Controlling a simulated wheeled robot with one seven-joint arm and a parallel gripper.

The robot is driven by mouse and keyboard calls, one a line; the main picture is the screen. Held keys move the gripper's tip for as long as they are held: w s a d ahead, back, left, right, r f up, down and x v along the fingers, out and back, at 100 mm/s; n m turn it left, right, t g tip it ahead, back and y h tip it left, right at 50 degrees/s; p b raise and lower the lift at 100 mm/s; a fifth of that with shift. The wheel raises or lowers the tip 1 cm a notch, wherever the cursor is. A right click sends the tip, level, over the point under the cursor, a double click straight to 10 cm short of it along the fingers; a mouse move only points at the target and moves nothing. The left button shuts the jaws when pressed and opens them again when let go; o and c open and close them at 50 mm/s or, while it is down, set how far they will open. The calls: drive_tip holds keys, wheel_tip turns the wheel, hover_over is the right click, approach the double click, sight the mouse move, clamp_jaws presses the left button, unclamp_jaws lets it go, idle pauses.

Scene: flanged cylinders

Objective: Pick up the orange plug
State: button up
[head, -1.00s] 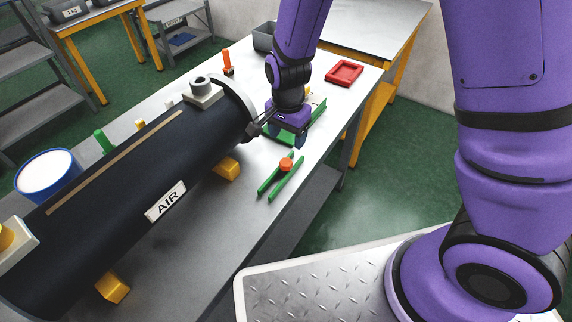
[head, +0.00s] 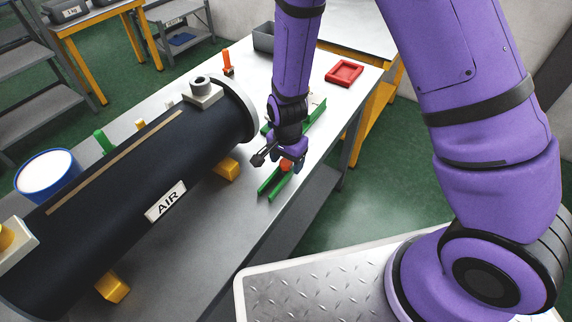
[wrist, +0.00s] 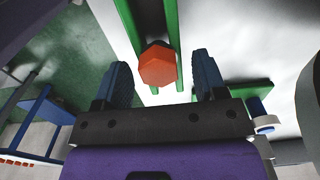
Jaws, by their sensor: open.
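The orange plug (head: 286,165) sits on a pair of green rails (head: 270,184) near the table's right edge. In the wrist view the orange plug (wrist: 157,66) shows its hexagonal head between two green rails (wrist: 130,20). My gripper (head: 287,160) is right at the plug in the head view and partly covers it. In the wrist view my gripper (wrist: 161,80) is open, with one blue finger on each side of the plug and visible gaps between. The plug's lower part is hidden.
A large black cylinder labelled AIR (head: 130,190) lies on yellow blocks close to the left of my gripper. Another green holder (head: 317,112) is behind it. A red tray (head: 344,73) and an upright orange piece (head: 227,62) stand farther back.

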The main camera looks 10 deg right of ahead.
drive_tip(key=c, duration=1.1)
drive_tip(key=shift+o, duration=0.2)
drive_tip(key=shift+r, duration=0.2)
